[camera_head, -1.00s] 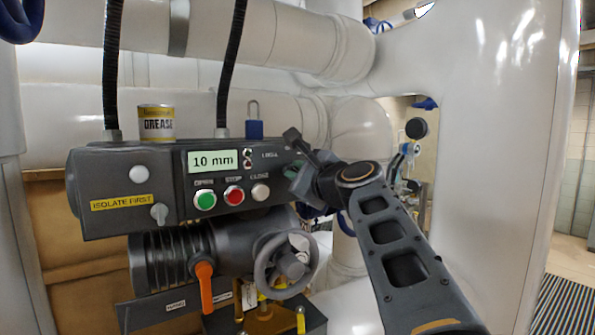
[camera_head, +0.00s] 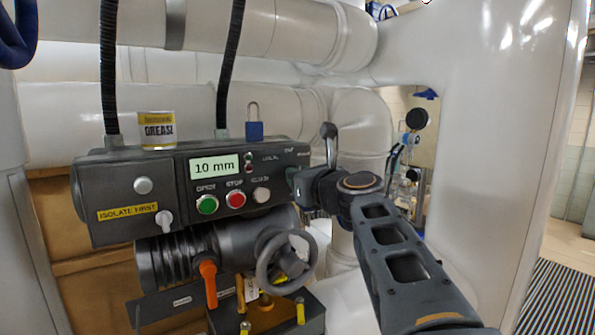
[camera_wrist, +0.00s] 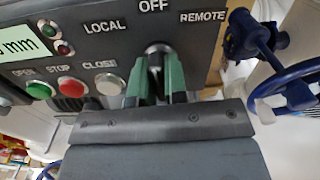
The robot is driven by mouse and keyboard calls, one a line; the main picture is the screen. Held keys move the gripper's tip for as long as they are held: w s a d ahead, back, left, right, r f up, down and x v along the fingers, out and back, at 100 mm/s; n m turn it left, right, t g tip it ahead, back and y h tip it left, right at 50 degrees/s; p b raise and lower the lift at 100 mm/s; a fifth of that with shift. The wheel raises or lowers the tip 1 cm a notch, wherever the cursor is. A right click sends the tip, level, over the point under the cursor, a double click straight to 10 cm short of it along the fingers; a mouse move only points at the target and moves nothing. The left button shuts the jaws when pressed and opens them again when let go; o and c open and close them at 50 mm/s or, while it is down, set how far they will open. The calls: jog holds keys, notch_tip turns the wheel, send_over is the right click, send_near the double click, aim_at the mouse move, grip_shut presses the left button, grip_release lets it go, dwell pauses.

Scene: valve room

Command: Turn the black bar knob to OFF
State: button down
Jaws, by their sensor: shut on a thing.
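The black bar knob (camera_wrist: 156,50) is on the actuator panel between the LOCAL, OFF and REMOTE labels in the wrist view. Its visible end points up, roughly toward the OFF label (camera_wrist: 153,6); its exact angle is partly hidden by my fingers. My gripper (camera_wrist: 157,75) is shut on the knob, one green finger on each side of it. In the head view my gripper (camera_head: 295,178) is at the right end of the dark control box (camera_head: 140,215), and it hides the knob there.
Green, red and pale push buttons (camera_head: 235,199) sit left of my gripper. A handwheel (camera_head: 287,262) and an orange lever (camera_head: 208,283) are below. A grease can (camera_head: 157,131) and blue padlock (camera_head: 254,131) are on top. White pipes stand behind; a blue handwheel (camera_wrist: 290,85) is right.

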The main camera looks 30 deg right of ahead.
jog(key=shift+m, duration=0.5)
jog(key=c, duration=1.1)
grip_release()
jog(key=shift+c, duration=0.2)
